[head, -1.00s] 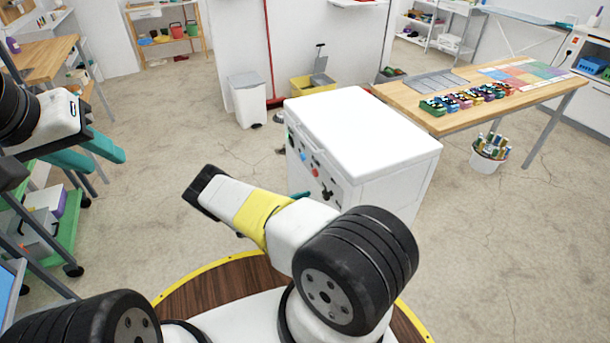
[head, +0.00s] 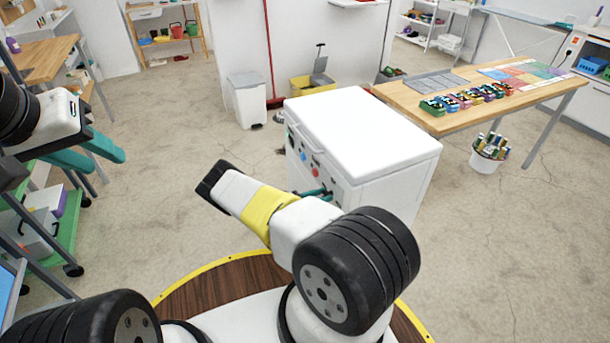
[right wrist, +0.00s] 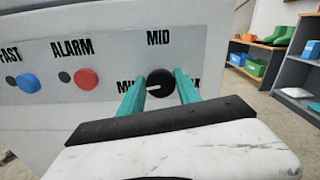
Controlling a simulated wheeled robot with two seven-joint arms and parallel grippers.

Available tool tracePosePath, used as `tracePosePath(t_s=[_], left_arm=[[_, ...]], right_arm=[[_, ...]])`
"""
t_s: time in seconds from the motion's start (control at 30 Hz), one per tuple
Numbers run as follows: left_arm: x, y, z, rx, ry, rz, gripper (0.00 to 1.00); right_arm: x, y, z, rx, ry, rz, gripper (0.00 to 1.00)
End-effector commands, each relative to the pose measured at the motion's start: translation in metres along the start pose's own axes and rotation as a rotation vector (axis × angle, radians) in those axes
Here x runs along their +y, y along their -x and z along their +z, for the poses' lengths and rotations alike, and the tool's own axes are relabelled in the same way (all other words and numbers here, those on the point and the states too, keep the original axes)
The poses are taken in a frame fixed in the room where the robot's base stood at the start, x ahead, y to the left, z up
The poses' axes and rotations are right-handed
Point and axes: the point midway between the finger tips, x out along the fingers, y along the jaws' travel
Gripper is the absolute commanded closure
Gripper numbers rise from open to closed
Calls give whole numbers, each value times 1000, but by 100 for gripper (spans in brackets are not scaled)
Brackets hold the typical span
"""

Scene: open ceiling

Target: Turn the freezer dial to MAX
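The white chest freezer (head: 365,130) stands in front of me. Its black round dial (right wrist: 161,83) shows in the right wrist view, with a white pointer aimed left toward the partly hidden MIN label. MID (right wrist: 158,38) is printed above it, and the MAX label is mostly covered by a finger. My right gripper (right wrist: 161,73) is open, its teal fingers on either side of the dial; I cannot tell whether they touch it. In the head view the right gripper (head: 318,194) is at the freezer front. My left gripper (head: 107,161) is open and empty at the left.
Blue (right wrist: 28,83) and red (right wrist: 87,79) buttons sit left of the dial. A wooden table (head: 410,97) with colourful items stands right of the freezer, a white bucket (head: 487,159) beneath its edge. A white bin (head: 247,100) stands behind left. A cart (head: 65,225) is near my left arm.

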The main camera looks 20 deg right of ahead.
Motion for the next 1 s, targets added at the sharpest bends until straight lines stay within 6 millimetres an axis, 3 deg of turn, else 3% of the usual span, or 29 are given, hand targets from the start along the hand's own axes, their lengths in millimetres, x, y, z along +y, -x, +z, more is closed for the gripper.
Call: tracePosePath(t_s=[0.47,1.0], left_arm=[[0,0,0,0,0,0,64],[0,0,0,0,0,0,64]], right_arm=[[1,0,0,0,-105,3,100],[-2,0,-1,1,-583,3,100]])
